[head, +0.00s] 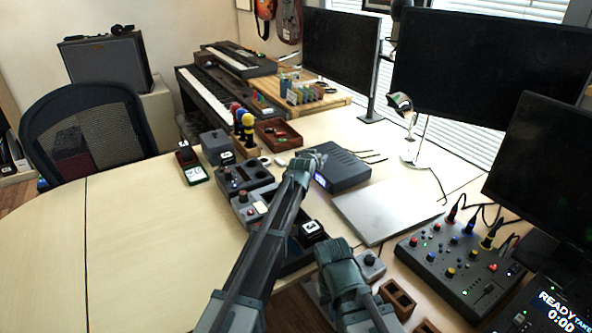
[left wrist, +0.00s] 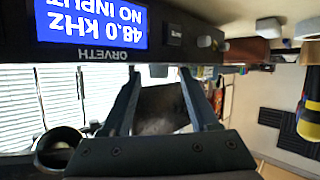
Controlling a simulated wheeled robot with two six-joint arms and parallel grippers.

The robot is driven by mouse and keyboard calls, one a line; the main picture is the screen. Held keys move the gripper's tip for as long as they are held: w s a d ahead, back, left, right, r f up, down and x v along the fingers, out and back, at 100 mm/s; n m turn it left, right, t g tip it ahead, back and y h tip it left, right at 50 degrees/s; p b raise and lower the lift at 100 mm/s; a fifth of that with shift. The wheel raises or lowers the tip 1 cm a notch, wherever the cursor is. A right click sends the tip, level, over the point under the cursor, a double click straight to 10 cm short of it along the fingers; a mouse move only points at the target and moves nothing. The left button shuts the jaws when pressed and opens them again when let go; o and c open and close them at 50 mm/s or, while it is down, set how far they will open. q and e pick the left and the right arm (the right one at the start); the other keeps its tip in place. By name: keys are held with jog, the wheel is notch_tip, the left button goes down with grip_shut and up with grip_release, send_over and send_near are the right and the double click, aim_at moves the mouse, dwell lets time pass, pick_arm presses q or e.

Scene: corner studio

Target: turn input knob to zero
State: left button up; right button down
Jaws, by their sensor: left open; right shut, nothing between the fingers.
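The audio interface (head: 345,170) is a dark box on the desk with a small lit display (head: 321,180) on its front. In the left wrist view its display (left wrist: 92,20) is upside down and reads 48.0 kHz, NO INPUT. A small grey knob (left wrist: 205,41) stands on the panel beside a dark button (left wrist: 174,34); I cannot tell which knob is the input one. My left gripper (head: 311,158) is at the interface's front left corner. Its fingers (left wrist: 160,76) are open with nothing gripped, just short of the panel. My right gripper (head: 332,247) is shut and empty, low over the desk's near side.
A silver laptop (head: 385,209) lies right of the interface, with a mixer (head: 460,262) beyond it. Pedals (head: 243,177) and a wooden tray (head: 278,134) stand to the left. A lamp (head: 408,150) stands behind. The left desk surface (head: 150,235) is clear.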

pick_arm(q)
jog(key=shift+a+m+h, duration=0.1)
jog(key=shift+m+h, duration=0.2)
jog(key=shift+h, duration=0.1)
